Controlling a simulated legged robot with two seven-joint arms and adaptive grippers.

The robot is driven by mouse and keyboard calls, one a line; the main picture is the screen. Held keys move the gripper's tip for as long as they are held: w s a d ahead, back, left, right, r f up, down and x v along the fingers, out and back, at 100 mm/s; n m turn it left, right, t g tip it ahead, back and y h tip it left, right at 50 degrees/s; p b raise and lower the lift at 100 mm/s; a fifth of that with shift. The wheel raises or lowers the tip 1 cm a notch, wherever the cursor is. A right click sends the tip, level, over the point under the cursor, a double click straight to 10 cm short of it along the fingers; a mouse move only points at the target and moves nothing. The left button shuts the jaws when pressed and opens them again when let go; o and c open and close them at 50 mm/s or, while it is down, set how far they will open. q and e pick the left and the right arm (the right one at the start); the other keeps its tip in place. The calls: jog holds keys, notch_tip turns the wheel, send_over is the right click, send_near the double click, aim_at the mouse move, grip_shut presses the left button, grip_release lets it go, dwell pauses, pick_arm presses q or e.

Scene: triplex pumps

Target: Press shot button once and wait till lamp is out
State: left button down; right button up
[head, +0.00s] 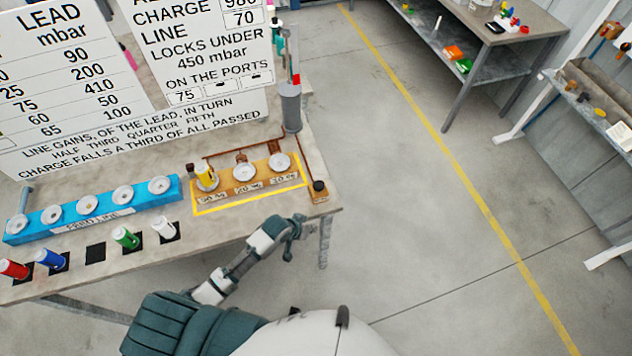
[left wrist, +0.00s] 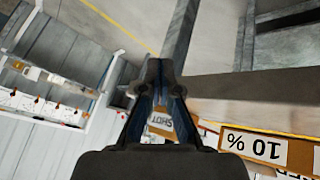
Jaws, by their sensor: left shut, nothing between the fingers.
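The shot button (head: 318,186) is a dark knob on a small wooden block at the right front corner of the bench, by the 10 % port. The block's SHOT label (left wrist: 160,121) shows between the finger links in the left wrist view. My left gripper (head: 291,236) is shut and empty, in front of the bench edge and apart from the button. Its closed fingers also show in the left wrist view (left wrist: 160,68). I cannot clearly make out the lamp or whether it is lit. My right gripper is not in view.
A grey cylinder (head: 290,107) stands behind the wooden port strip (head: 225,178). A yellow plug (head: 205,175) stands in its left port. Open floor (head: 430,230) is right of the bench.

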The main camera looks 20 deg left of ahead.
pick_arm(q)
jog(key=w+d+r+h, duration=0.1)
jog(key=w+r, duration=0.2)
jog(key=r, duration=0.2)
jog(key=w+d+r, duration=0.1)
jog(key=w+r, duration=0.2)
jog(key=r, duration=0.3)
notch_tip(320, 180, up, 10)
jog(key=f+n+h, duration=0.1)
jog(key=n, duration=0.1)
send_over(317, 185)
jog(key=shift+w+d+f+t+b, duration=0.1)
jog(key=shift+d+f+t+b, duration=0.1)
jog(key=shift+f+b, duration=0.4)
jog(key=shift+d+f+t+b, duration=0.1)
jog(key=shift+f+t+b, duration=0.1)
jog(key=shift+f+b, duration=0.35)
jog(key=f+b, duration=0.2)
jog(key=a+f+b, duration=0.1)
jog(key=b, duration=0.2)
jog(key=shift+f, duration=1.25)
jog(key=shift+d+f, duration=0.1)
jog(key=shift+d, duration=0.15)
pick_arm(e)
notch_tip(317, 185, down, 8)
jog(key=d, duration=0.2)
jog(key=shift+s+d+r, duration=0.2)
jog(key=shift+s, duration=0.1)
